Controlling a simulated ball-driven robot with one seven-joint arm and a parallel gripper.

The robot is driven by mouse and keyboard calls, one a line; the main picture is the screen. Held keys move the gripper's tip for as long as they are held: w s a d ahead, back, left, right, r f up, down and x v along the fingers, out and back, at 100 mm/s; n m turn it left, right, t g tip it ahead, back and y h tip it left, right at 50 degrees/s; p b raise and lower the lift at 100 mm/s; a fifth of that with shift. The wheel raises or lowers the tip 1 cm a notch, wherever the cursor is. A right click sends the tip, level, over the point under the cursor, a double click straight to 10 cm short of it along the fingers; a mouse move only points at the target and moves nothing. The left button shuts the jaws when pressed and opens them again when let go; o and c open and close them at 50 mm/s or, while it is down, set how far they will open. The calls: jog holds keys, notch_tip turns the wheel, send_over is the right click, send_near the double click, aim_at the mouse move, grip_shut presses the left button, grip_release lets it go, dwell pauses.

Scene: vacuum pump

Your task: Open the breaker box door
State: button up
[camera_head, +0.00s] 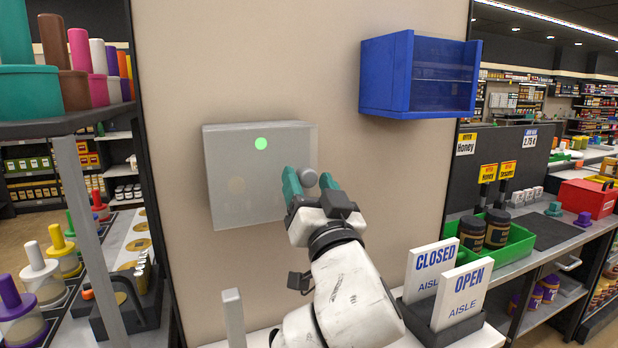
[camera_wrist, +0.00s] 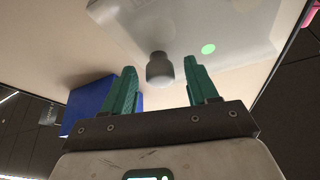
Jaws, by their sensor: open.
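The breaker box (camera_head: 232,178) is a grey box on the beige wall with a bright green dot on its front. Its door looks shut. A round grey knob (camera_head: 308,177) sticks out at the right side of the door. My gripper (camera_head: 308,181) is open, its two teal fingers on either side of the knob. In the wrist view, the knob (camera_wrist: 160,69) shows between and just beyond the fingertips (camera_wrist: 158,72), with gaps on both sides. The box front (camera_wrist: 205,25) fills the upper part there. I cannot tell whether any finger touches the knob.
A blue open box (camera_head: 390,75) is fixed to the wall up and right of the breaker box. CLOSED and OPEN signs (camera_head: 445,310) stand in a dark holder on the white counter below. Shelving with coloured pegs (camera_head: 60,120) is at left.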

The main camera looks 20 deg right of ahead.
jog(key=shift+w+r, duration=0.1)
jog(key=shift+w, duration=0.2)
jog(key=shift+c, duration=0.2)
grip_shut()
dwell(0.3)
